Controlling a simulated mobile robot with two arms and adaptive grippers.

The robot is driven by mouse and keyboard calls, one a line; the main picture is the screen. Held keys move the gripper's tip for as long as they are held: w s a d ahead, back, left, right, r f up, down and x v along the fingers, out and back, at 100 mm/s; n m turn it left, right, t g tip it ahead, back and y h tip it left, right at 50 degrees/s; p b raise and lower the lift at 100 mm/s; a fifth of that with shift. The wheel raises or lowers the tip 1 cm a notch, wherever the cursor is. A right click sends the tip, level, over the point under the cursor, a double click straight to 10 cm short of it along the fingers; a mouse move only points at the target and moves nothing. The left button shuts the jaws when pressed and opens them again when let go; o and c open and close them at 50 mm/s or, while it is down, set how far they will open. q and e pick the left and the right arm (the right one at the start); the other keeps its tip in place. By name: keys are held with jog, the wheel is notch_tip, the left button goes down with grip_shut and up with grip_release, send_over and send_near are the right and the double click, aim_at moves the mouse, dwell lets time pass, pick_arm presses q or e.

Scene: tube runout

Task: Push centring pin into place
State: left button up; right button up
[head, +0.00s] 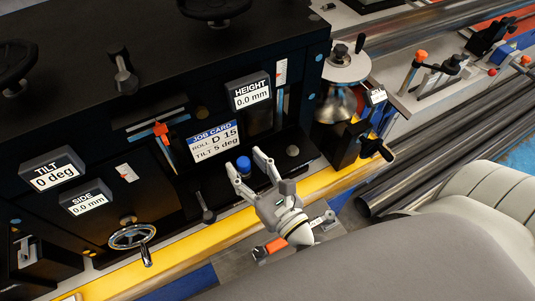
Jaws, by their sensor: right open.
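A small blue-capped pin (243,164), which looks like the centring pin, stands on the dark ledge of the black machine below the job card. How deep it sits cannot be told. My right gripper (257,165) is open and empty, with its fingers pointing up and away toward the machine. In the picture the blue cap shows between the two fingertips; whether they touch it cannot be told. My left gripper is not in view.
The black machine (75,95) carries tilt, side and height readouts, a job card (214,141) and a handwheel (132,236). A lever (204,208) stands left of my gripper. A yellow edge (215,230) runs along the front. Metal tubes (420,170) lie at right.

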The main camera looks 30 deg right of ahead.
jog(key=s+d, duration=0.1)
jog(key=s, duration=0.9)
jog(key=shift+d, duration=0.35)
